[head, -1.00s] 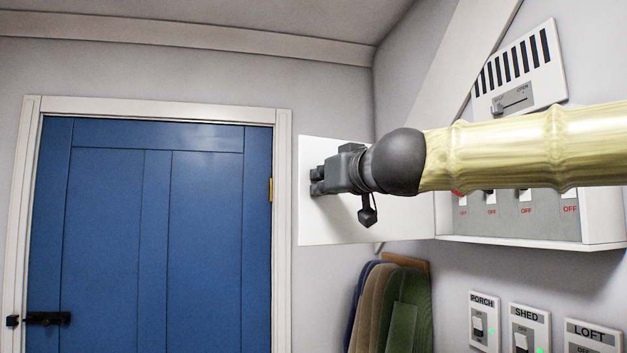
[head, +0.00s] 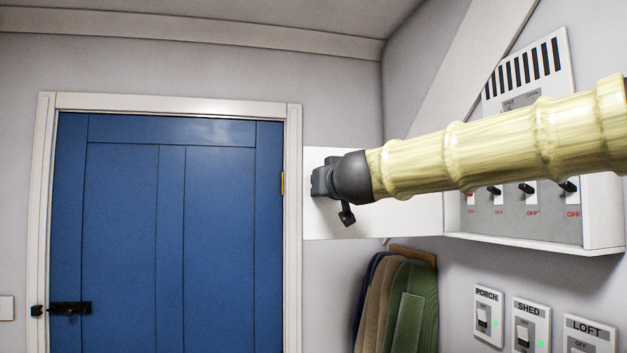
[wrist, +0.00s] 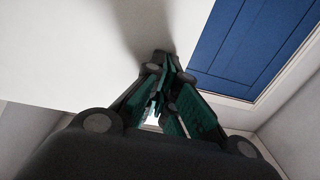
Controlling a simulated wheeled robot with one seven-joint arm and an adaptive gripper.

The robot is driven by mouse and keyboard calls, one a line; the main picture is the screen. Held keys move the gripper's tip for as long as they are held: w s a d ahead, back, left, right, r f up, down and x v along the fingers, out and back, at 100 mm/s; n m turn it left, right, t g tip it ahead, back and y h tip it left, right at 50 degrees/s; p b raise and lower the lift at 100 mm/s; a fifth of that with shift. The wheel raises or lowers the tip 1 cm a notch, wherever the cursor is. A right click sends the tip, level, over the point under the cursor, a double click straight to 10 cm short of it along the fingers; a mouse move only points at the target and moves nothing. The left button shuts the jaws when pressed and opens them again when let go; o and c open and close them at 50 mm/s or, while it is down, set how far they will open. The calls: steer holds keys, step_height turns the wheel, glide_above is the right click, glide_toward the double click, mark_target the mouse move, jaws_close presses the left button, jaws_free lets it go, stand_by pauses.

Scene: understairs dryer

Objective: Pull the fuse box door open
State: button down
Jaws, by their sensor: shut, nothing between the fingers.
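The fuse box (head: 545,242) is on the right wall in the head view, with a row of switches above red OFF labels; my arm hides its upper part. Its white door (head: 335,222) stands swung out to the left of the box, well open. My gripper (head: 318,181) is shut and empty at the door's face near its free edge; I cannot tell whether it touches. In the wrist view the closed fingers (wrist: 165,62) lie close against the white door panel (wrist: 75,55).
A blue door (head: 165,230) in a white frame fills the left, close beyond the fuse box door's free edge. Coats (head: 400,305) hang below. PORCH (head: 487,312), SHED (head: 530,325) and LOFT (head: 588,335) switches sit below the box. A vent (head: 525,70) is above.

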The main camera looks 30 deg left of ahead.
steer(key=shift+w, duration=0.2)
stand_by(0.3)
steer(key=s+a+b+v, duration=0.1)
steer(key=b+v, duration=0.3)
steer(key=v, duration=0.9)
steer(key=shift+s+d, duration=0.15)
steer(key=shift+s, duration=0.35)
steer(key=shift+s+r, duration=0.1)
steer(key=shift+d, duration=0.1)
